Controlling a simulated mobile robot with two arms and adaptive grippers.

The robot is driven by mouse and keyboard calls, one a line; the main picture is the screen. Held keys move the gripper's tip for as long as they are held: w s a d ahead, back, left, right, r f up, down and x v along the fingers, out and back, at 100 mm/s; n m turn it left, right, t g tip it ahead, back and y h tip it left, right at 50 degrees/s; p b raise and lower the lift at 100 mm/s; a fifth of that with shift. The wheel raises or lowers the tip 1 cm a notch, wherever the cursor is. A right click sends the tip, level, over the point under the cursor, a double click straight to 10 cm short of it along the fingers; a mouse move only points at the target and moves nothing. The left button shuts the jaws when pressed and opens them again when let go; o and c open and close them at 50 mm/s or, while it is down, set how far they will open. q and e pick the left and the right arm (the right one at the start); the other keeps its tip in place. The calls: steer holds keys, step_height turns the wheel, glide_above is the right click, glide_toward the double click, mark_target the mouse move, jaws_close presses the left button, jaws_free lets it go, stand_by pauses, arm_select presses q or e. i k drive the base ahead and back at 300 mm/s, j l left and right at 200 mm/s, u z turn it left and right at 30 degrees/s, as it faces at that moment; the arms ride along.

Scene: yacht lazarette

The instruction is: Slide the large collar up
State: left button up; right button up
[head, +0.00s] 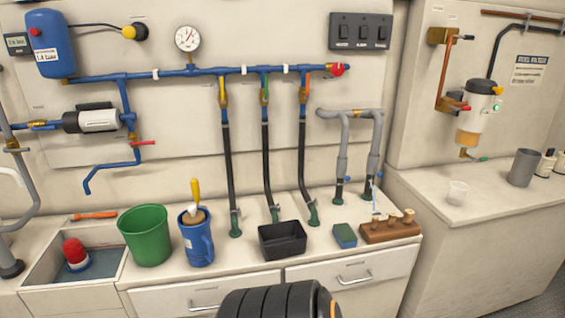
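I cannot tell for sure which part is the large collar. Two thick grey sleeves sit on the legs of a grey looped pipe (352,113), a left sleeve (342,166) and a right sleeve (373,165). Below them the legs run thinner and dark into green fittings at the counter. Three black hoses to the left, such as the middle hose (268,165), end in green fittings (235,224) on the counter.
A black tray (282,240), a green-and-blue sponge (345,236) and a wooden block with plugs (390,231) stand before the pipes. A blue jug (196,240), green bucket (147,240) and sink (110,268) are left. The right counter has free room.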

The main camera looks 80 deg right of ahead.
mark_target(372, 165)
steer(key=z, duration=3.4)
